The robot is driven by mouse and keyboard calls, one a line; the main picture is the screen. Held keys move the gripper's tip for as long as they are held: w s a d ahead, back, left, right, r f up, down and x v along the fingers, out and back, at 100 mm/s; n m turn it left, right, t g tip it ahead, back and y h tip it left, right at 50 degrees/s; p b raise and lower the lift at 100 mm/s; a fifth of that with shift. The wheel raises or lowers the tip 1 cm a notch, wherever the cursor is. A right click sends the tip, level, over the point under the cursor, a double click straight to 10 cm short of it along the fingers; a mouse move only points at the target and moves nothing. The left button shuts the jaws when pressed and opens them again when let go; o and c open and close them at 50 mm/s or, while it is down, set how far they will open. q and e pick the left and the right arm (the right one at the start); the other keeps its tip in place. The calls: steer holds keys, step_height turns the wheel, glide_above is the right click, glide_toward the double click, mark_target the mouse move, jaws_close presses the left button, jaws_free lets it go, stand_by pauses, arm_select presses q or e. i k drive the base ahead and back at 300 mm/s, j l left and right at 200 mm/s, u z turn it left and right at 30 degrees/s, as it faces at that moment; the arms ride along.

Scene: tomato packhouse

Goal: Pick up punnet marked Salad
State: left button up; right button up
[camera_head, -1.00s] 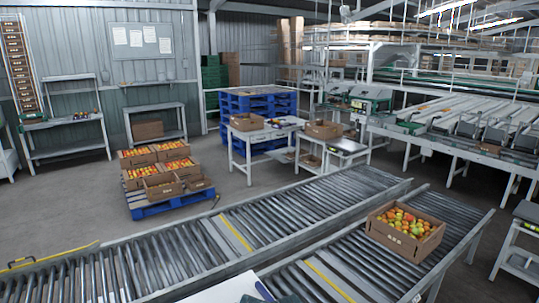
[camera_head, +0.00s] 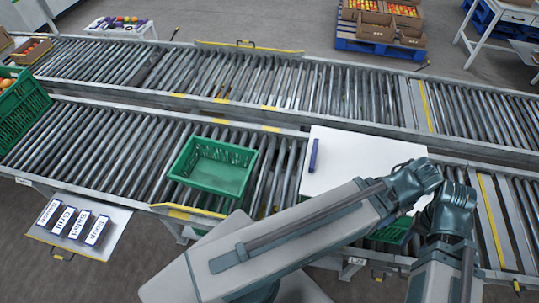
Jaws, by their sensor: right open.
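Several dark items with white labels lie side by side on a pale board at the lower left. The one marked Salad (camera_head: 80,224) is third from the left, beside the one that seems to read Grill (camera_head: 63,219) and the one marked Soup (camera_head: 97,231). My right arm's grey links and dark joints fill the lower middle and right, well to the right of the labelled items. Its open gripper is not near the Salad item, and its fingers are hard to make out. My left gripper is not in view.
A green crate (camera_head: 215,166) stands on the near roller conveyor (camera_head: 95,135); another green crate (camera_head: 22,110) is at the left edge. A white panel (camera_head: 345,150) with a dark blue bar (camera_head: 314,155) lies behind my arm. A far roller conveyor (camera_head: 330,90) runs behind.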

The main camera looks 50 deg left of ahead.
mark_target(77, 234)
steer(key=u, duration=2.95)
steer(key=k+l+u, duration=0.1)
steer(key=u, duration=0.6)
steer(key=k, duration=0.8)
steer(key=i+j+z, duration=0.15)
steer(key=i, duration=0.35)
steer(key=i+j+z, duration=0.2)
steer(key=i, duration=0.25)
steer(key=i+j+z, duration=0.15)
steer(key=i, duration=0.35)
steer(key=i+j+z, duration=0.15)
steer(key=i+j, duration=0.25)
